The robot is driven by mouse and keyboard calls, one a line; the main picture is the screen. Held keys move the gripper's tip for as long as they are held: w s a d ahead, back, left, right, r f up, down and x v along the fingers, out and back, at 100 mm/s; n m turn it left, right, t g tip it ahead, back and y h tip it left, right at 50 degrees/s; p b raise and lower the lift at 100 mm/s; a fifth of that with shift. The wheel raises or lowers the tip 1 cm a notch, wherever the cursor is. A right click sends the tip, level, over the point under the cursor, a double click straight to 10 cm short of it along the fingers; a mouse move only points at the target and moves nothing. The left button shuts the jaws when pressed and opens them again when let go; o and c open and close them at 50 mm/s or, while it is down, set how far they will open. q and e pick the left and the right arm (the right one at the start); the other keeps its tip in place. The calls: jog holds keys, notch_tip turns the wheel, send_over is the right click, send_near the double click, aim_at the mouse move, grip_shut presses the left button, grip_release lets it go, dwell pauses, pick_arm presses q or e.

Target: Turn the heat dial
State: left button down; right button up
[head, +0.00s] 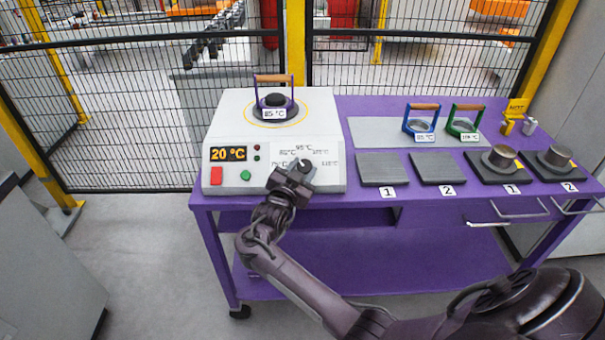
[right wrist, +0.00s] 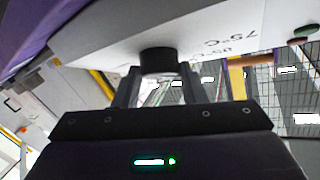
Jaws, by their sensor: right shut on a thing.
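The heat dial is a black knob (right wrist: 158,61) on the white front panel of the heater (head: 232,125). In the head view the dial (head: 304,163) shows just past my fingertips, with temperature labels printed around it. My right gripper (head: 295,172) reaches the panel from below and is shut on the dial. In the right wrist view its two fingers (right wrist: 158,76) stand on either side of the knob. The dial's pointer mark is too small to read. The heater display (head: 228,154) reads 20 °C. My left gripper is not in view.
A red button (head: 216,176) and a green button (head: 246,175) sit left of the dial. A ring with a wooden handle (head: 274,98) stands on the heater. Numbered plates, blue and green handled rings (head: 464,122) and metal parts stand on the purple table (head: 400,200).

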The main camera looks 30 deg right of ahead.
jog(key=shift+r, duration=0.1)
dwell(0.3)
jog(key=o, duration=1)
jog(key=shift+s+a, duration=0.25)
jog(key=shift+a, duration=0.15)
jog(key=v, duration=0.6)
jog(key=shift+s+a+b, duration=0.3)
jog(key=shift+b, duration=0.1)
